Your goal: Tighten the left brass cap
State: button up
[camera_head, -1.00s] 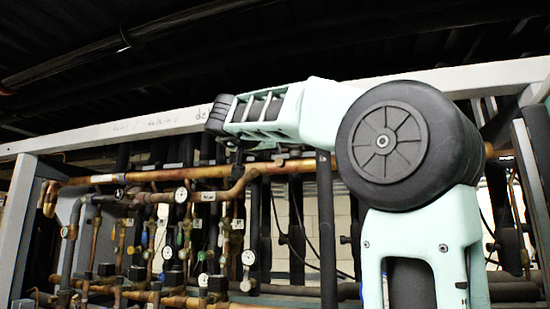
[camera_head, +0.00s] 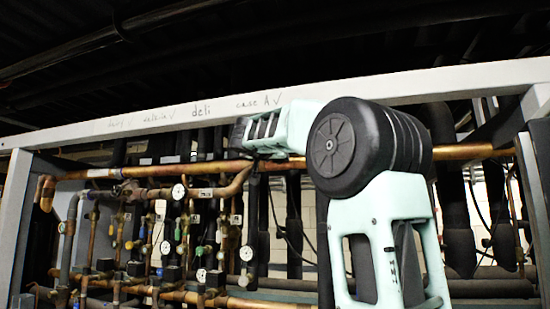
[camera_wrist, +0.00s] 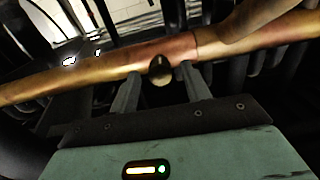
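A rounded brass cap (camera_wrist: 161,70) sticks out from a horizontal copper pipe (camera_wrist: 100,82) in the wrist view. My gripper (camera_wrist: 160,73) is open, with one finger on each side of the cap and visible gaps between. I cannot tell how deep the fingertips reach along the cap. Only this one cap shows clearly, so I cannot tell whether it is the left one. In the head view my forearm and wrist reach to the copper pipe (camera_head: 140,172); my fingers and the cap are hidden or too small there.
A pale steel beam (camera_head: 330,97) with handwritten labels runs above the pipe. Several gauges, such as one white gauge (camera_head: 178,191), valves and thin pipes crowd the rack at left. Another pipe (camera_wrist: 255,25) slants in at upper right in the wrist view. Dark upright pipes stand behind.

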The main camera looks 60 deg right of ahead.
jog(key=c, duration=0.9)
jog(key=shift+o, duration=0.2)
jog(key=shift+m, duration=0.3)
jog(key=m+b, duration=0.1)
jog(key=m, duration=2)
jog(key=shift+f+b, duration=0.2)
jog(key=shift+b, duration=0.2)
jog(key=shift+m, duration=0.3)
jog(key=o, duration=1)
